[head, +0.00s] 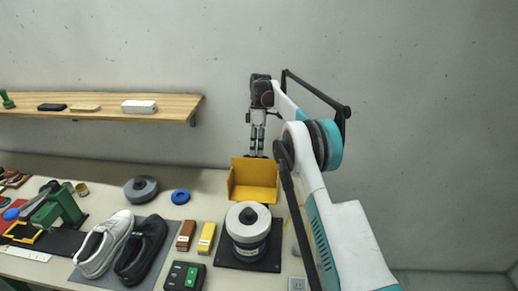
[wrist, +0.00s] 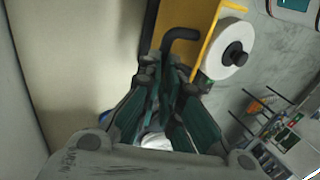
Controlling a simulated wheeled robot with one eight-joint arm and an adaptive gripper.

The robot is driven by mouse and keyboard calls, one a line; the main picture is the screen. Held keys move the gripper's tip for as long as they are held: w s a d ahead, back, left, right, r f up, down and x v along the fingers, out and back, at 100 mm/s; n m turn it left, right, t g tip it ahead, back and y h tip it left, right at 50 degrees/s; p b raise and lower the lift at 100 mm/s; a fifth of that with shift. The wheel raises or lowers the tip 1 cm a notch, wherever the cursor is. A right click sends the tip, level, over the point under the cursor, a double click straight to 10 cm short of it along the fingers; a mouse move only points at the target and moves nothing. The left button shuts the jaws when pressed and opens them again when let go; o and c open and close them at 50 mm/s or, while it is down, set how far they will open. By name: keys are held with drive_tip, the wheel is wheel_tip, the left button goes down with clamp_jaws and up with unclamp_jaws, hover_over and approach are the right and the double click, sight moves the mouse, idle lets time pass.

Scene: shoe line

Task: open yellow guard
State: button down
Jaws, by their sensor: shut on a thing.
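The yellow guard (head: 253,194) stands up behind the grey machine with the white round top (head: 248,222), and the top of the machine is uncovered. In the wrist view the guard (wrist: 196,17) shows at the top, with a bent black handle (wrist: 181,35) on it. My gripper (head: 256,153) is at the guard's upper edge and points down. In the wrist view its fingers (wrist: 166,78) are shut on the black handle. The exact finger contact is partly hidden by the fingers themselves.
A pair of shoes (head: 141,246), small boxes (head: 206,238) and a green button box (head: 185,276) lie left of the machine. A green press (head: 58,207) stands farther left. A wooden shelf (head: 178,108) is on the wall to the left of my gripper.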

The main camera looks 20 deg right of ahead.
drive_tip(key=shift+s+a+f, duration=0.2)
drive_tip(key=shift+f, duration=0.25)
drive_tip(key=c, duration=1.7)
unclamp_jaws()
drive_tip(key=shift+s+a+r, duration=0.1)
drive_tip(key=shift+s+r, duration=0.1)
drive_tip(key=shift+s, duration=0.05)
drive_tip(key=shift+r, duration=0.15)
wheel_tip(320, 180, up, 10)
drive_tip(key=shift+w+r, duration=0.1)
